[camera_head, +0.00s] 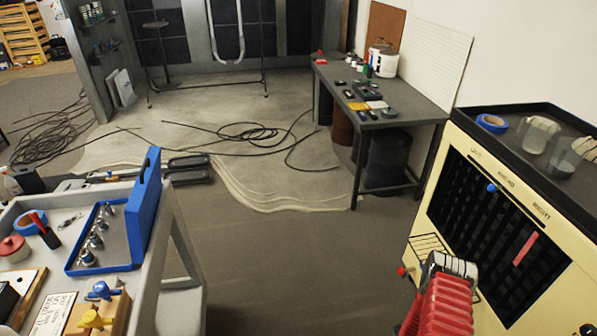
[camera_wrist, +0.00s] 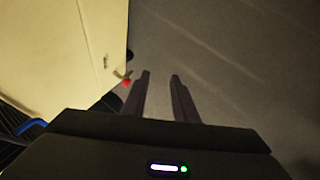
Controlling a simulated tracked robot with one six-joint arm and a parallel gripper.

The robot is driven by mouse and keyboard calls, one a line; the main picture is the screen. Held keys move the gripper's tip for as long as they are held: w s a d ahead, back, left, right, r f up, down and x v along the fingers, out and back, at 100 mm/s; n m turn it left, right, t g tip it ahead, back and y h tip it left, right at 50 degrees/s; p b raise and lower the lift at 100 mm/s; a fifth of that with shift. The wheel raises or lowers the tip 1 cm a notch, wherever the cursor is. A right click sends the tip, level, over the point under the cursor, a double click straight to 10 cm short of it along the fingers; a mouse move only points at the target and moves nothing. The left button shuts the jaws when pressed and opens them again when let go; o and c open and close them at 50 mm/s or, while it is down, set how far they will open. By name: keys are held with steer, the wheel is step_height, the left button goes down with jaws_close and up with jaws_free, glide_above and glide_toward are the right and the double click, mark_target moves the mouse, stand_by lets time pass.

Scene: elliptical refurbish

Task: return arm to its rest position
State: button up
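My gripper (camera_wrist: 160,76) shows in the wrist view with its two dark fingers apart and nothing between them. It hangs over bare grey floor. A cream cabinet side fills the left of the wrist view, and a small red knob (camera_wrist: 127,83) lies just left of the left fingertip in the picture. The arm's full posture is not shown.
A cart with a blue case (camera_head: 147,205) is at left. A workbench (camera_head: 405,100) and loose cables (camera_head: 250,135) are behind. Floor (camera_head: 290,260) between is clear.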

steer(key=s+a+r+m+g+y, duration=0.15)
steer(key=a+r, duration=0.25)
steer(key=r, duration=0.8)
steer(key=a+r+m+g+y, duration=0.1)
steer(key=a+r+m+g, duration=0.2)
steer(key=r, duration=0.8)
steer(key=s+a+r+m+g+y, duration=0.15)
steer(key=a+r, duration=0.35)
steer(key=r, duration=0.7)
steer(key=s+a+r+t, duration=0.1)
steer(key=s+a+r, duration=0.4)
steer(key=r, duration=0.7)
steer(key=s+a+r+t, duration=0.2)
steer(key=s+a+r, duration=0.3)
steer(key=r, duration=0.8)
steer(key=s+a+r+n+t, duration=0.1)
steer(key=s+a+r, duration=0.4)
steer(key=r, duration=0.8)
steer(key=s, duration=0.3)
steer(key=shift+s+a+t, duration=0.25)
steer(key=shift+s+t, duration=0.1)
steer(key=shift+t, duration=0.05)
steer(key=shift+d, duration=0.1)
